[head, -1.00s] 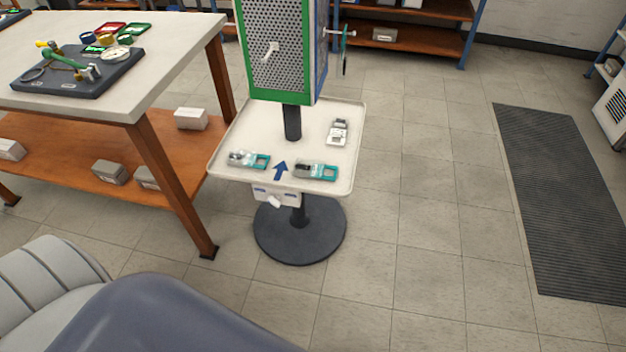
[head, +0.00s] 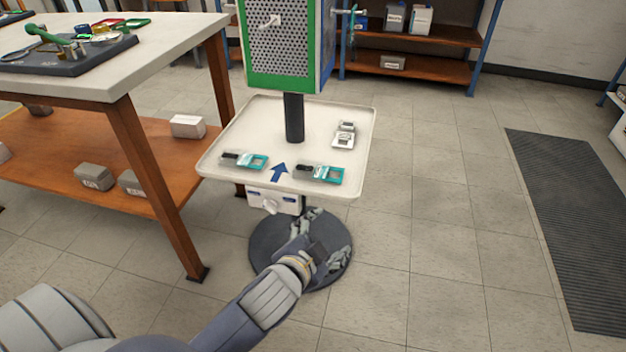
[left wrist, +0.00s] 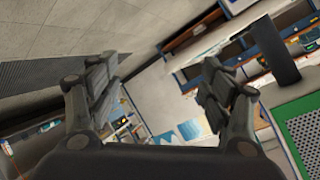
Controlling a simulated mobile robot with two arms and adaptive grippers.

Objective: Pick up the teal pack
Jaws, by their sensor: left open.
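Two teal packs lie on the white tray (head: 228,131) of the pedestal stand in the head view. The left teal pack (head: 256,163) is left of a blue arrow mark, and the right teal pack (head: 330,175) is right of it. Each has a dark part at its left end. My left gripper (head: 322,238) is in front of and below the tray, over the stand's round base, apart from both packs. In the left wrist view its fingers (left wrist: 160,95) are spread with nothing between them. My right gripper is not in view.
A grey-white device (head: 345,136) lies at the tray's right rear. A green-framed perforated panel (head: 283,45) stands above the tray on a black post. A workbench (head: 110,85) with tools is at left. A dark floor mat (head: 580,220) lies at right. Floor between is clear.

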